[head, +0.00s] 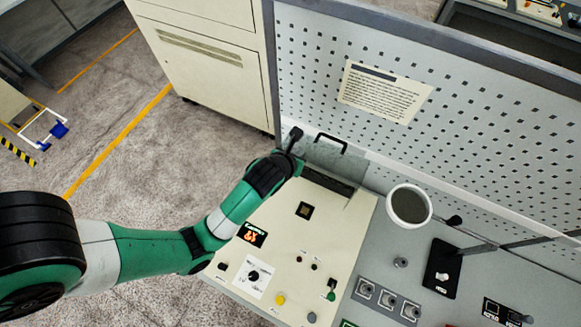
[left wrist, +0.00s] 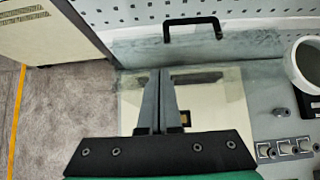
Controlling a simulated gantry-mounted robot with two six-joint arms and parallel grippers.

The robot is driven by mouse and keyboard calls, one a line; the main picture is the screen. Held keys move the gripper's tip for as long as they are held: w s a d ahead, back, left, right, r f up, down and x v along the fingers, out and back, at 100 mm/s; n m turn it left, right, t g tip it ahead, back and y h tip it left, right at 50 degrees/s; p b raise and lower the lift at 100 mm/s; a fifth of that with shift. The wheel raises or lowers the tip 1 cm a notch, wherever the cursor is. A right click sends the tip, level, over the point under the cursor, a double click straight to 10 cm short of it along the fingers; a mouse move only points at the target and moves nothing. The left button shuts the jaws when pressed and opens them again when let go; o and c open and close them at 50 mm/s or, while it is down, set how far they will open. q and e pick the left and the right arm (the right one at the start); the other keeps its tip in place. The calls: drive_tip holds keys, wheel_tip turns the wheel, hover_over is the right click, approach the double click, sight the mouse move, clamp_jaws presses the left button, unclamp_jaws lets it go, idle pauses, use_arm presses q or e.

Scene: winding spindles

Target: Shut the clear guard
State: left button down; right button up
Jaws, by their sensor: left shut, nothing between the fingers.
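The clear guard (head: 352,163) is a see-through panel with a black bar handle (head: 331,139) on its upper edge. It stands raised at the back of the cream control panel (head: 275,240), in front of the pegboard. In the left wrist view the guard (left wrist: 240,46) spans the top, with its handle (left wrist: 192,27) beyond my fingertips. My left gripper (head: 293,138) is shut and empty, just left of the handle in the head view. In the left wrist view the left gripper's fingers (left wrist: 160,74) lie together, apart from the handle. My right gripper is not in view.
A white cup-like container (head: 409,206) stands on the grey bench right of the guard. A perforated board (head: 470,130) with a paper notice (head: 384,92) rises behind. Knobs and buttons, such as a yellow one (head: 280,299), sit on the control panel. A cream cabinet (head: 205,60) stands behind left.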

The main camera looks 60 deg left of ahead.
use_arm(q)
drive_tip(key=shift+s+d+f+g, duration=0.15)
drive_tip(key=shift+s+f, duration=0.1)
drive_tip(key=shift+f, duration=0.25)
drive_tip(key=shift+s+d+f+g, duration=0.1)
drive_tip(key=shift+s+f+g, duration=0.1)
drive_tip(key=shift+f, duration=0.3)
drive_tip(key=shift+s+d+f, duration=0.35)
drive_tip(key=shift+s+d, duration=0.1)
drive_tip(key=shift+s, duration=0.25)
drive_tip(key=shift+s+d+f, duration=0.3)
drive_tip(key=shift+s+d, duration=0.1)
drive_tip(key=shift+s, duration=0.35)
drive_tip(key=s+d+f, duration=0.1)
drive_tip(key=s, duration=0.1)
drive_tip(key=shift+s+d+f, duration=0.35)
drive_tip(key=shift+d+f, duration=0.05)
drive_tip(key=shift+s+d+f, duration=0.8)
drive_tip(key=shift+s+f, duration=0.1)
drive_tip(key=shift+s, duration=0.15)
